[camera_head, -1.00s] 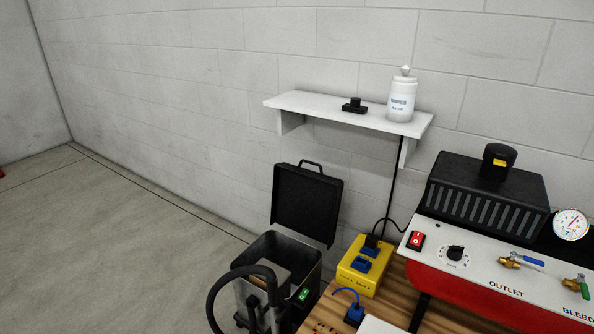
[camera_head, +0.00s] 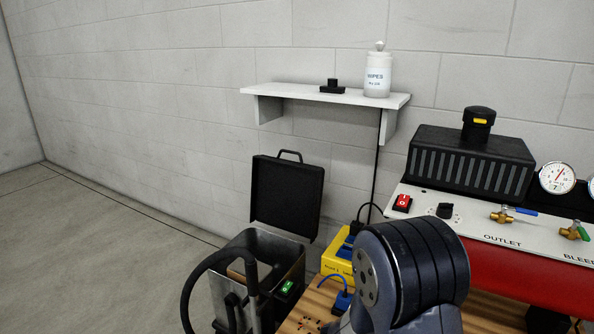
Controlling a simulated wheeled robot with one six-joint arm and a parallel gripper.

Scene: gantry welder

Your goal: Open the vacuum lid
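The vacuum stands at the lower middle of the head view, a grey metal box (camera_head: 293,254) with a black hose (camera_head: 196,271) looping at its left. Its black lid (camera_head: 286,198) with a handle stands upright at the back of the box, so the vacuum is open. A green switch (camera_head: 287,287) is on the vacuum's right front. My arm's dark, banded joint shows at the lower right, in front of the bench. My gripper is not in view.
A wooden bench (camera_head: 318,296) carries a yellow socket box (camera_head: 335,263) and a red-and-white panel with gauge and valves (camera_head: 480,226). A wall shelf (camera_head: 325,95) holds a wipes bottle (camera_head: 377,72) and a small black item (camera_head: 331,87). Open floor (camera_head: 90,250) lies at left.

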